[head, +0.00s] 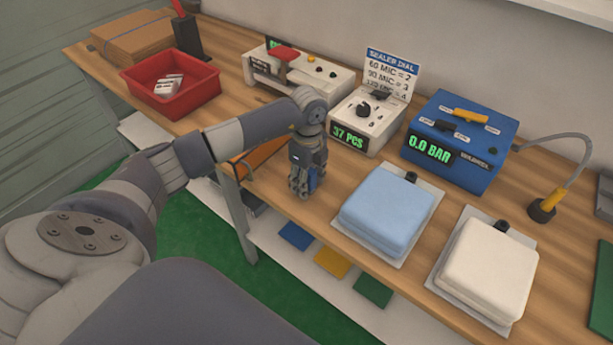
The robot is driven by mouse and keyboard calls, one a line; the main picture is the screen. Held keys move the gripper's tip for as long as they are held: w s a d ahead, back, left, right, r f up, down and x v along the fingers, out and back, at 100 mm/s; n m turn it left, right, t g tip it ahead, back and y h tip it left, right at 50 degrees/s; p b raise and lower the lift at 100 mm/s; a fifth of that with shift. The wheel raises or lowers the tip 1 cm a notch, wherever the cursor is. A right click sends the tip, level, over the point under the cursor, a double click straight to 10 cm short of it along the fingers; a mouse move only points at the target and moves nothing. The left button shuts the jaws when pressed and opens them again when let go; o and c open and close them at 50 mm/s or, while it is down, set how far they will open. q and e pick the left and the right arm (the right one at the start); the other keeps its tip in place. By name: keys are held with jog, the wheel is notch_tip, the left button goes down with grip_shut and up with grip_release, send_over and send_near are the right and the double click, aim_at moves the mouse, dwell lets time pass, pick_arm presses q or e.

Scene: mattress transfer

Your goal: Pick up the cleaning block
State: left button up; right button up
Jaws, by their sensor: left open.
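My left gripper (302,189) points down over the front part of the wooden table (267,197), left of the light blue mattress (387,213). It is open, with a small patch of blue at its fingers; I cannot tell whether that is part of the gripper or a thing behind it. I cannot clearly make out a cleaning block; the gripper and forearm hide part of the table there. A flat orange-brown piece (262,156) shows partly behind my left forearm. My right gripper is not in view.
A red bin (200,93) with small white items stands at the left. A sealer (337,78), a white counter box (382,132) and a blue pressure box (477,172) line the back. A white mattress (487,267) lies at the right, near a hose nozzle (546,205).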

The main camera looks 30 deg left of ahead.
pick_arm(q)
jog(key=shift+r, duration=0.1)
grip_shut()
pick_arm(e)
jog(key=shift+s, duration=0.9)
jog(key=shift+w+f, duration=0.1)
pick_arm(q)
jog(key=shift+r, duration=0.45)
notch_tip(320, 180, up, 2)
jog(key=shift+r+b, duration=0.25)
jog(key=shift+b, duration=0.5)
jog(key=s+d+b, duration=0.1)
jog(key=s+d, duration=0.2)
jog(key=s, duration=0.4)
jog(key=s+d+r+b, duration=0.1)
jog(key=s+d, duration=0.3)
jog(key=s, duration=0.3)
jog(key=shift+s+d+r+b, duration=0.2)
jog(key=shift+r+b, duration=0.1)
jog(key=shift+b, duration=0.05)
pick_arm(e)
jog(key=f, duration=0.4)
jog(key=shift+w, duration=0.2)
